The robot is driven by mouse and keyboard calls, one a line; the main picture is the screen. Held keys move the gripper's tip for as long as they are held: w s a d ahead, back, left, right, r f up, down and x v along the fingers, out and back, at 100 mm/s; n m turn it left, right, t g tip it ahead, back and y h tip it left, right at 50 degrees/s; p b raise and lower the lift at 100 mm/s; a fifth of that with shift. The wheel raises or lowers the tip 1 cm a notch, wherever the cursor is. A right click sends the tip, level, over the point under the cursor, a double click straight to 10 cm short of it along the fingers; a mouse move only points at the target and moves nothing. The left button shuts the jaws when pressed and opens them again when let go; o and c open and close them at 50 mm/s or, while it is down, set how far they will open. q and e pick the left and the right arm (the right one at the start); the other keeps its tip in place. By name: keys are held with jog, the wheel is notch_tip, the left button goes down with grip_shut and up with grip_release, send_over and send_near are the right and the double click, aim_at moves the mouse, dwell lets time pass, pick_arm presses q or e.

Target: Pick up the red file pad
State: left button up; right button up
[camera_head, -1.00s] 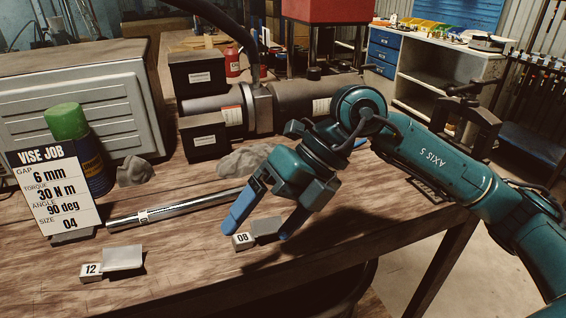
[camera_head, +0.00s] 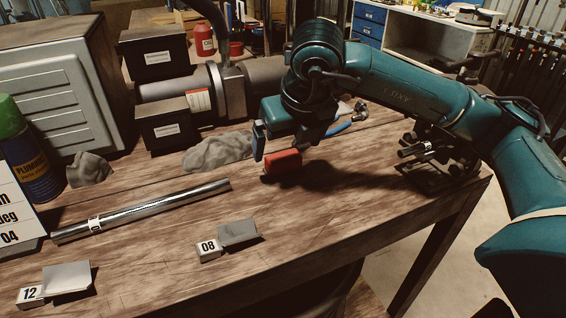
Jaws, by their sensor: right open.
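One blue finger shows at the pad's left; the other is partly hidden by the dark gripper body. The gripper is open, and I cannot tell whether a finger touches the pad. My left gripper is not in view.
A metal rod (camera_head: 142,211) lies at left. Grey pads stand by tag 08 (camera_head: 208,250) and tag 12 (camera_head: 31,294). A grey rag (camera_head: 217,152) lies left of the gripper. A blue-handled tool (camera_head: 340,128) and a dark clamp (camera_head: 425,150) are to the right. Bare table lies in front.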

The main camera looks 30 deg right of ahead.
aim_at(284, 156)
jog(key=shift+p+x, duration=0.35)
jog(key=shift+x, duration=2.55)
jog(key=shift+w, duration=0.1)
jog(key=shift+r, duration=0.1)
jog(key=c, duration=1.2)
notch_tip(284, 156, up, 10)
jog(key=shift+r, duration=0.1)
jog(key=o, duration=0.6)
jog(key=c, duration=0.4)
